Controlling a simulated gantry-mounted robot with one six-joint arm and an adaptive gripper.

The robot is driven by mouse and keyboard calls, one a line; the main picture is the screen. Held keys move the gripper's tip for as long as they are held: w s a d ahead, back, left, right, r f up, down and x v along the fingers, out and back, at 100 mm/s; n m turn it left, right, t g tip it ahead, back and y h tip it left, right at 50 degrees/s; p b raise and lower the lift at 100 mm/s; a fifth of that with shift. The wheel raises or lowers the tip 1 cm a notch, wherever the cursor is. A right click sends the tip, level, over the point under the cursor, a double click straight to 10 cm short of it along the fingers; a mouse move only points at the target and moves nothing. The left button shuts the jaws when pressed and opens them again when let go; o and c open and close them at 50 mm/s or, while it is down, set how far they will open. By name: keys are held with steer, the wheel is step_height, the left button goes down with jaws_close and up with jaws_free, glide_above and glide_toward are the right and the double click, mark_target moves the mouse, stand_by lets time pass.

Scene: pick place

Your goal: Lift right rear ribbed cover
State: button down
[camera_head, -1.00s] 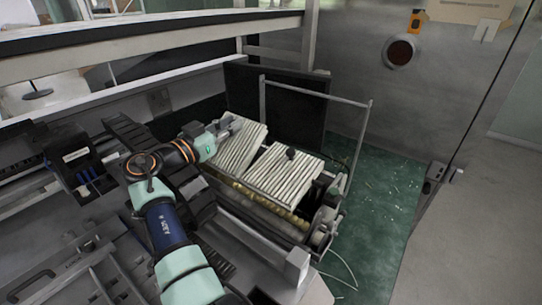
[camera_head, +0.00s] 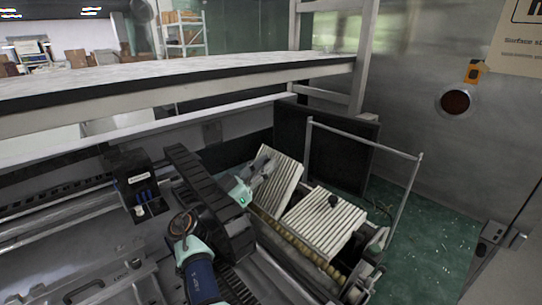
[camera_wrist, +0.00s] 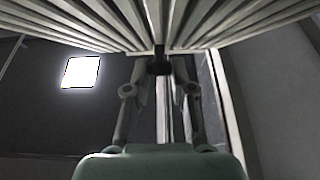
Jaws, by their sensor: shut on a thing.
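Two pale ribbed covers sit over a roller machine. The farther ribbed cover (camera_head: 281,184) is tilted, and my gripper (camera_head: 263,168) is at its upper left side. In the wrist view, my gripper (camera_wrist: 159,72) is shut on a small dark knob (camera_wrist: 158,63) at the cover, whose ribbed face (camera_wrist: 215,22) spreads across the top of the picture. The nearer ribbed cover (camera_head: 322,224) lies flatter beside it, with its own dark knob (camera_head: 333,201) free. The fingers hide part of the held knob.
A dark upright panel (camera_head: 322,142) and a metal rail frame (camera_head: 365,140) stand behind and right of the covers. Yellowish rollers (camera_head: 300,246) show below them. A long beam (camera_head: 180,85) crosses above on the left. Green floor (camera_head: 430,235) is open at right.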

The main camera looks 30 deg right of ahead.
mark_target(264, 187)
stand_by(0.3)
steer(key=c, duration=1)
jaws_free()
steer(key=shift+a, duration=0.15)
step_height(264, 187, up, 10)
steer(key=shift+r, duration=0.1)
